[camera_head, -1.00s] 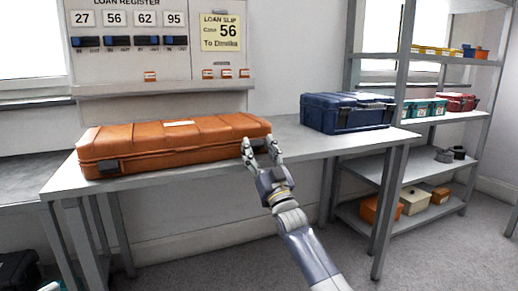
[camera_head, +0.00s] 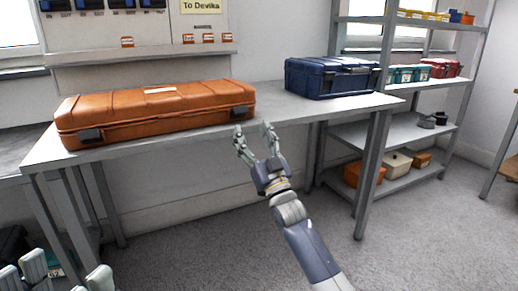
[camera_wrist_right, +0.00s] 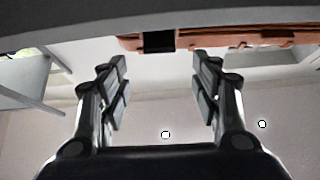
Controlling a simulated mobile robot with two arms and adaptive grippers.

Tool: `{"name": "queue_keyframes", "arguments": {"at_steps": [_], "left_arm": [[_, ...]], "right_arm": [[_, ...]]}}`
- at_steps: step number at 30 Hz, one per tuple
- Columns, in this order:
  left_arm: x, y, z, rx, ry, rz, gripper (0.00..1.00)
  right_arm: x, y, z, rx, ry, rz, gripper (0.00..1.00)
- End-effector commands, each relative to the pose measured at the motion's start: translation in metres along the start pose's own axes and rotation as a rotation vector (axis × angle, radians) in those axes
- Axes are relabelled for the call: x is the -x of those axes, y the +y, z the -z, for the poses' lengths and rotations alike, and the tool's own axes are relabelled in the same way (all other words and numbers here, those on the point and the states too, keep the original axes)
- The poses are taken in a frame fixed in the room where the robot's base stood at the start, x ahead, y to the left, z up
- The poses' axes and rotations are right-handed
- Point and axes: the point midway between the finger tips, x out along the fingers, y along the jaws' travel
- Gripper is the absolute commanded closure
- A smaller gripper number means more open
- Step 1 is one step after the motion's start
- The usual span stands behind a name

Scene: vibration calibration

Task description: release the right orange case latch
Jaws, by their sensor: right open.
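The closed orange case (camera_head: 150,108) lies on the grey table in the head view. Its right latch (camera_head: 240,112) is a small dark block on the front near the right end; the left latch (camera_head: 90,136) is near the left end. My right gripper (camera_head: 253,127) is open and empty, just in front of and below the right latch, apart from it. In the right wrist view a dark latch (camera_wrist_right: 159,41) on the orange case (camera_wrist_right: 215,40) shows beyond the open fingers. I cannot tell whether it is released. My left gripper (camera_head: 68,273) is partly in view at bottom left, fingers apart.
A dark blue case (camera_head: 330,78) stands on the table (camera_head: 275,100) at the right. A shelf rack (camera_head: 400,130) with bins and boxes stands further right. A board with switches is on the wall behind. The floor in front is clear.

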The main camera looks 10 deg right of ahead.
Motion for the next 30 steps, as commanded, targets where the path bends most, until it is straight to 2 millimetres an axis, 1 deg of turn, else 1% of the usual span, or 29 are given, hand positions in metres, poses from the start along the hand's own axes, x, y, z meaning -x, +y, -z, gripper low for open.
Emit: {"name": "queue_keyframes", "arguments": {"at_steps": [1,3,6,9,14,22,24,26,29,30], "left_arm": [[0.000,0.000,0.000,0.000,0.000,0.000,0.42],[0.000,0.000,0.000,0.000,0.000,0.000,0.42],[0.000,0.000,0.000,0.000,0.000,0.000,0.42],[0.000,0.000,0.000,0.000,0.000,0.000,0.42],[0.000,0.000,0.000,0.000,0.000,0.000,0.42],[0.000,0.000,0.000,0.000,0.000,0.000,0.42],[0.000,0.000,0.000,0.000,0.000,0.000,0.42],[0.000,0.000,0.000,0.000,0.000,0.000,0.42],[0.000,0.000,0.000,0.000,0.000,0.000,0.42],[0.000,0.000,0.000,0.000,0.000,0.000,0.42]], "right_arm": [[0.010,0.000,-0.001,0.000,-0.001,0.000,0.42],[0.021,0.000,-0.001,0.000,-0.001,0.000,0.42],[0.033,0.000,-0.001,0.000,-0.001,0.000,0.42],[0.040,0.000,-0.001,0.000,-0.001,0.000,0.42],[0.045,0.000,0.000,0.000,0.001,0.000,0.42],[0.045,0.000,0.000,0.000,0.001,0.000,0.42],[0.049,-0.002,0.001,-0.001,0.006,0.002,0.42],[0.056,-0.006,0.005,-0.002,0.021,0.007,0.42],[0.081,-0.020,0.019,-0.004,0.075,0.020,0.42],[0.094,-0.027,0.029,-0.005,0.106,0.025,0.42]]}}
